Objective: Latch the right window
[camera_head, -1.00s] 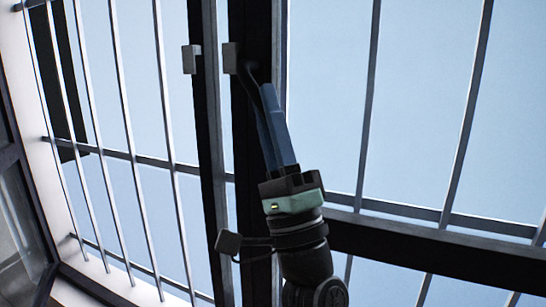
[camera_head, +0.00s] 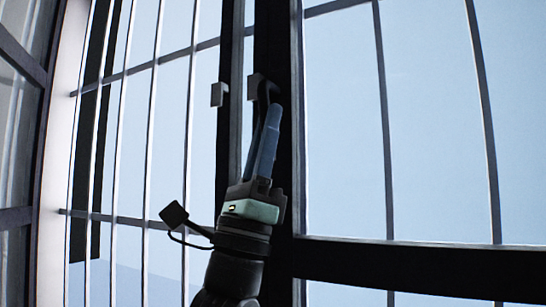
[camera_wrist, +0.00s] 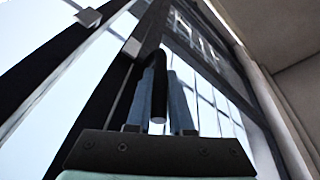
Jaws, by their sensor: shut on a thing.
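The right window (camera_head: 277,45) has a dark upright frame, a dark lower rail and large pale panes. Its black handle (camera_head: 266,88) comes out of a small grey block (camera_head: 253,87) on the upright. My gripper (camera_head: 270,112), with blue fingers, is shut on this handle. In the wrist view the dark handle (camera_wrist: 159,95) lies between the two blue fingers of my gripper (camera_wrist: 160,85). The handle points downward in the head view, and my fingers hide part of it. I cannot tell whether the window is latched.
The left window's dark upright (camera_head: 231,60) stands close beside, with a narrow bright gap between. It carries a similar grey block (camera_head: 218,94). Thin metal bars (camera_head: 153,110) cross behind the windows. A pale wall edge (camera_head: 60,180) is at the left.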

